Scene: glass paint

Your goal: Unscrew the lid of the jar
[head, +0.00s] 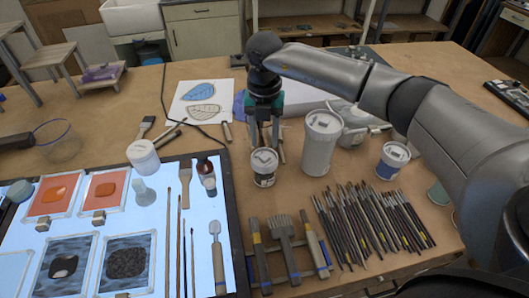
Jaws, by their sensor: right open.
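Several lidded jars stand on the wooden table, and I cannot tell which one the task names. A small white jar with a dark label (264,168) is upright just below and in front of my right gripper (264,142). A taller white jar (321,146) stands just to the right, and a small white and blue jar (392,161) farther right. Another white jar (143,157) is at the light panel's far edge. All appear lidded. My left gripper is out of view.
A glowing light panel (205,262) with glass pieces, brushes and small bottles fills the left front. Many brushes (375,222) lie in front of the jars. A paper with leaf drawings (202,100) lies behind. Bare table (435,85) shows at the back right.

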